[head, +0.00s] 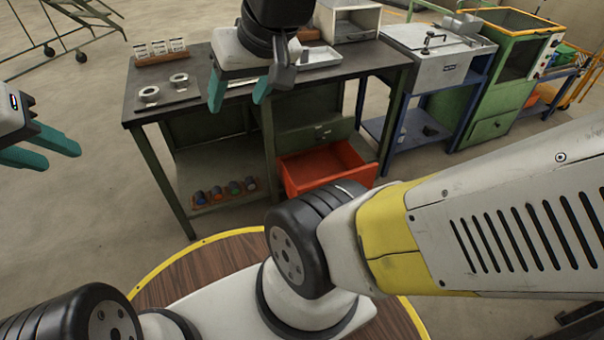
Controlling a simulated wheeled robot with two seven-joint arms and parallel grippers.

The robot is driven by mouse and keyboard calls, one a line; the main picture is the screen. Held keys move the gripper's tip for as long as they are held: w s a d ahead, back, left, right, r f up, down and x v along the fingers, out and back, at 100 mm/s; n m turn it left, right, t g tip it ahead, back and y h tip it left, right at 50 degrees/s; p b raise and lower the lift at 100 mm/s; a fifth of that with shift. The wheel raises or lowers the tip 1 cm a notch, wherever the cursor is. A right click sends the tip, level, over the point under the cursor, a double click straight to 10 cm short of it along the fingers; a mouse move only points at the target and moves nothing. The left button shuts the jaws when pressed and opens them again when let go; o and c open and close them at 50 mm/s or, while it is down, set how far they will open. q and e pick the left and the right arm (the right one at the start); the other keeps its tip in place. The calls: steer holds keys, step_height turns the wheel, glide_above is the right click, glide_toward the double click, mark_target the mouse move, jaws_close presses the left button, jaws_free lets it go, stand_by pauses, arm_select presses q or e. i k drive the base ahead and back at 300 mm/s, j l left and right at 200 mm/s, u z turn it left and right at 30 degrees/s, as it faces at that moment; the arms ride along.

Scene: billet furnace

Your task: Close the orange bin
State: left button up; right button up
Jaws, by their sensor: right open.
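The orange bin (318,168) sits under the workbench, below a green drawer front. It is pulled out, and its open inside shows from above. My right arm hides part of its near side. My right gripper (239,97) is above the workbench top, up and to the left of the bin. Its two teal fingers are apart with nothing between them. My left gripper (62,160) is at the left edge, left of the workbench and far from the bin. Its teal fingers look apart and empty.
The workbench (190,107) carries metal rings on a plate (165,92), a card holder, a pale tray (320,57) and a box (347,20). Several coloured items (225,190) lie on its lower shelf. Blue and green machines stand to the right.

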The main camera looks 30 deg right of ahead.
mark_target(299, 172)
steer(key=z, duration=1.5)
steer(key=i+l+u, duration=0.15)
steer(key=i+u, duration=0.15)
steer(key=i+l+u, duration=0.3)
steer(key=i, duration=0.15)
steer(key=j, duration=0.05)
